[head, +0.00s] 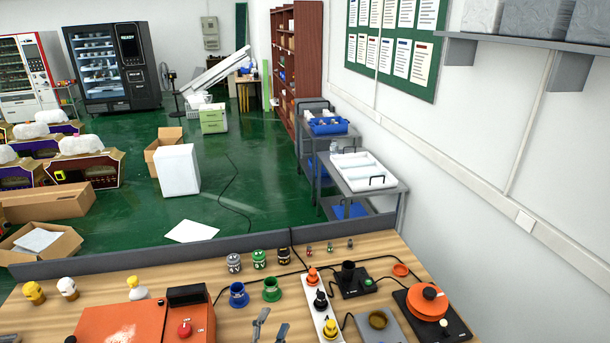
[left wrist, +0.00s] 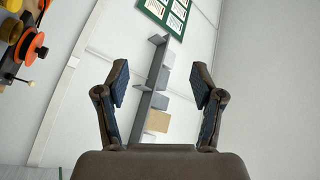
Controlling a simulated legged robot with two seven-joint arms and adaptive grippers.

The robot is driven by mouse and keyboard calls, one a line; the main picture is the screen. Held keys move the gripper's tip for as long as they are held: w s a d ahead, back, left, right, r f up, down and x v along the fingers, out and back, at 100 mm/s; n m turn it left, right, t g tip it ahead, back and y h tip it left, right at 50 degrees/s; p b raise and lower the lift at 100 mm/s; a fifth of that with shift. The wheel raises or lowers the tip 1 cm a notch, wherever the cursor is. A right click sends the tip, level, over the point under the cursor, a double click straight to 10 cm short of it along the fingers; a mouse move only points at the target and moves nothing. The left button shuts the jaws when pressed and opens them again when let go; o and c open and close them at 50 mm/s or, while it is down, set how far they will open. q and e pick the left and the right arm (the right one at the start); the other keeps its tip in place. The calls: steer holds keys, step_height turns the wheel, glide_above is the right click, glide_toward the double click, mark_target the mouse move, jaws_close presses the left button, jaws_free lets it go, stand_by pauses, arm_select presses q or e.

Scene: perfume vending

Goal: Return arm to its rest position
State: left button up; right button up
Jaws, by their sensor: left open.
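My left gripper (head: 270,329) shows at the bottom edge of the head view, in front of the wooden table, with only its fingertips in the picture. In the left wrist view, its two dark fingers (left wrist: 159,84) stand wide apart with nothing between them. Behind them that view shows a white wall and a grey wall shelf with boxes (left wrist: 160,97), tilted in the picture. My right gripper is not in view.
The wooden table (head: 375,268) holds an orange machine (head: 120,325), blue (head: 238,296) and green (head: 271,290) cups, a white strip with coloured knobs (head: 316,300), and an orange disc device (head: 428,303). A grey divider (head: 190,253) runs along its back.

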arm_select(q)
steer(key=s+a+f+n+g+y, duration=0.35)
steer(key=s+a+f+n, duration=0.2)
steer(key=f, duration=0.25)
steer(key=s+a+f+n+g+y, duration=0.3)
steer(key=s+a+f+n+y, duration=0.15)
steer(key=s+f, duration=0.2)
steer(key=s+a+f+n+g, duration=0.1)
steer(key=s+f+g, duration=0.2)
steer(key=s, duration=0.4)
steer(key=s+a+f+n+g+h, duration=0.1)
steer(key=s+f+g, duration=0.25)
steer(key=s, duration=0.25)
steer(key=s+a+f+n+g, duration=0.1)
steer(key=s+f+g, duration=0.1)
steer(key=s+f, duration=0.35)
step_height(320, 180, down, 22)
steer(key=s+g+b, duration=0.1)
steer(key=s+g, duration=0.1)
steer(key=s+a+f+b, duration=0.1)
steer(key=s+a+f, duration=0.2)
steer(key=s+f, duration=1.5)
steer(key=shift+s+a+f+m+g, duration=0.15)
steer(key=shift+f+m+g, duration=0.25)
steer(key=shift+f, duration=0.4)
